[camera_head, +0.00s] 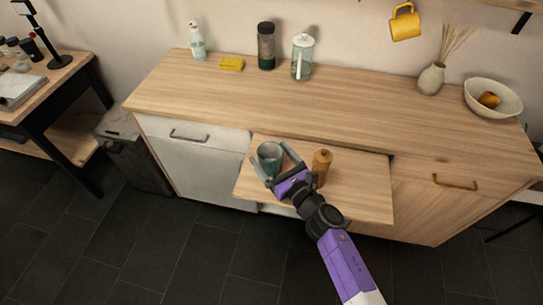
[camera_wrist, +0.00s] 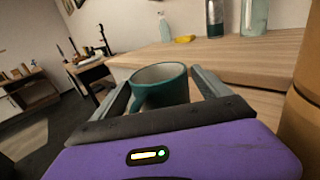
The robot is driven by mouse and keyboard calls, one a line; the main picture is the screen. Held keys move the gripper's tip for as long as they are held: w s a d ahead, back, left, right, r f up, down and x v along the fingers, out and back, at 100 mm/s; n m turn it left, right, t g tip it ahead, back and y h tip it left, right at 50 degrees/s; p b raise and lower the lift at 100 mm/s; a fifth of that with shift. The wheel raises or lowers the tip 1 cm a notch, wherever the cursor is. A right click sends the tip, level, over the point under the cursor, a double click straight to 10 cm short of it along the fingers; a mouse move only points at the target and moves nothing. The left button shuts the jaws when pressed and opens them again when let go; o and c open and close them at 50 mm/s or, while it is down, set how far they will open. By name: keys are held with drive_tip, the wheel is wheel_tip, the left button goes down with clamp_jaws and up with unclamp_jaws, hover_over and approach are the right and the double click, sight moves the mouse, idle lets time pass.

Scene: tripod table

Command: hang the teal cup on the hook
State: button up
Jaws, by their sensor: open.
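The teal cup (camera_head: 268,153) stands upright on the pulled-out wooden board (camera_head: 362,188), near its left end. My gripper (camera_head: 271,160) reaches in from the front with one finger on each side of the cup. In the wrist view the cup (camera_wrist: 160,86) sits between the open fingers of my gripper (camera_wrist: 162,82), its handle toward the left and the palm. I cannot tell whether either finger touches it. A yellow mug (camera_head: 405,22) hangs on the wall at upper right. I cannot make out a free hook in either view.
A wooden mill (camera_head: 321,166) stands close right of my gripper. The counter (camera_head: 300,105) behind is higher than the board. It carries a spray bottle (camera_head: 197,42), a yellow sponge (camera_head: 231,64), a dark tumbler (camera_head: 266,46), a glass press (camera_head: 302,57), a vase (camera_head: 431,78) and a bowl (camera_head: 493,98).

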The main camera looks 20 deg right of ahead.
drive_tip(key=s, duration=0.3)
drive_tip(key=s+d+b, duration=0.1)
drive_tip(key=s, duration=0.6)
drive_tip(key=shift+s+d+f+b, duration=0.1)
drive_tip(key=shift+s+d+b, duration=0.1)
drive_tip(key=shift+d+b, duration=0.1)
drive_tip(key=shift+s+d, duration=0.15)
drive_tip(key=shift+s, duration=0.6)
